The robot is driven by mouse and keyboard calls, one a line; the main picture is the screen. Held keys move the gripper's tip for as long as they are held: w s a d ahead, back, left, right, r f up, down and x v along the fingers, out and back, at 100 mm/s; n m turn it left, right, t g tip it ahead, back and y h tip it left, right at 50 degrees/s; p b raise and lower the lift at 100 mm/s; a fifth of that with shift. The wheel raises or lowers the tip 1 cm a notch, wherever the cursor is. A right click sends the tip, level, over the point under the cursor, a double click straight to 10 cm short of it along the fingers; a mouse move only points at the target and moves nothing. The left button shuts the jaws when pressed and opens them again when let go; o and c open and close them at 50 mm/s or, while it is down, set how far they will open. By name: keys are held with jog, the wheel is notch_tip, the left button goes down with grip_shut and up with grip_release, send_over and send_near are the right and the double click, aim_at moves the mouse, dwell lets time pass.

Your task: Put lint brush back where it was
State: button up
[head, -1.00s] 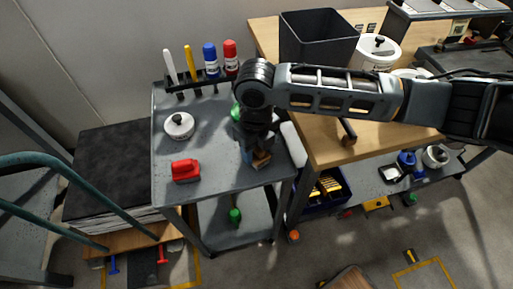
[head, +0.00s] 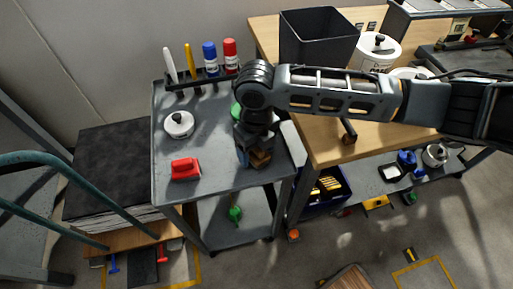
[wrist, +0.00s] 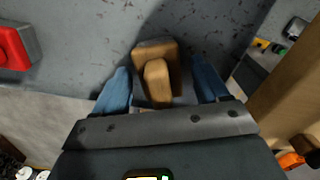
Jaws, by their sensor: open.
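A tan wooden brush-like block with a raised handle (wrist: 157,80), which I take to be the lint brush, lies on the grey cart top (head: 215,181). In the wrist view, the two blue fingers of my gripper (wrist: 162,84) stand apart on either side of the block, with a gap visible on each side. The block's underside is hidden.
A red-handled block (head: 186,169) and a white lidded pot (head: 179,124) stand left on the cart. Blue (head: 210,59) and red (head: 231,56) bottles are at the back. A wooden bench (head: 330,150) borders the right. The cart's front middle is clear.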

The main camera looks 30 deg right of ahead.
notch_tip(320, 180, up, 12)
dwell(0.5)
jog(key=shift+a+r, duration=0.1)
